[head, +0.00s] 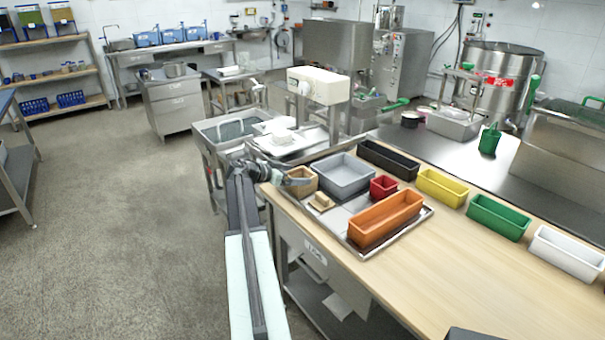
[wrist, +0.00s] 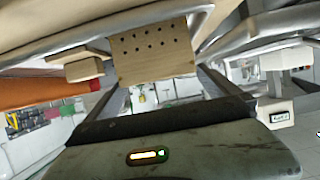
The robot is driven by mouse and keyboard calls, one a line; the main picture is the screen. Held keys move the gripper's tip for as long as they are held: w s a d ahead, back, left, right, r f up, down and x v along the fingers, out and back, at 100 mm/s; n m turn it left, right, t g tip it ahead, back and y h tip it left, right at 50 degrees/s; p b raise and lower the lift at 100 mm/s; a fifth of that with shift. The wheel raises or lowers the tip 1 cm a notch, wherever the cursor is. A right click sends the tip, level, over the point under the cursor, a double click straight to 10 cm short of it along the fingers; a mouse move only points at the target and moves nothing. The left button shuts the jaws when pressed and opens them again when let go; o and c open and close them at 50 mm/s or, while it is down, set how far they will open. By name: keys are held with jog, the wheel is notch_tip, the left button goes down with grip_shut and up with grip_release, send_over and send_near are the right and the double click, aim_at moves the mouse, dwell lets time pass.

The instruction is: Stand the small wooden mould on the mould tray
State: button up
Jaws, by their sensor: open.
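The small wooden mould (head: 305,178) is a light, box-shaped piece at the left corner of the metal mould tray (head: 357,247) in the head view. I cannot tell whether its base touches the tray. In the wrist view the mould (wrist: 155,52) shows a wooden face with rows of small holes. My gripper (head: 287,180) is right at the mould's left side. In the wrist view my gripper (wrist: 165,82) is open, and the mould lies ahead between the fingertips, partly beyond them. Contact with the fingers cannot be told.
The tray also holds a small wooden piece (head: 321,201), a grey box (head: 345,175), a red box (head: 383,186) and an orange box (head: 385,219). Black, yellow, green and white boxes line the table's back.

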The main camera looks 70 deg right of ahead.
jog(key=p+v, duration=0.1)
jog(key=v, duration=0.5)
jog(key=shift+a+p, duration=0.25)
jog(key=shift+p, duration=0.1)
jog(key=shift+w, duration=0.15)
jog(key=w+a+f+n+t+y, duration=0.2)
jog(key=w+a+f+n, duration=0.2)
jog(key=w+a, duration=0.55)
jog(key=w+a+f+n+t+y, duration=0.1)
jog(key=w+a+f+n+t, duration=0.2)
jog(key=a, duration=1.1)
jog(key=w+a+f+n+t+y, duration=0.15)
jog(key=w+a+f+n, duration=0.3)
jog(key=w+a, duration=0.55)
jog(key=s+a+f+n+y, duration=0.1)
jog(key=a+n+y, duration=0.2)
jog(key=a, duration=1.6)
jog(key=s+a+f+n+y, duration=0.1)
jog(key=a+n, duration=0.9)
jog(key=a, duration=1)
jog(key=f+y, duration=0.1)
jog(key=y, duration=0.1)
jog(key=shift+s+a+t+y, duration=0.2)
jog(key=shift+s+t+y, duration=0.15)
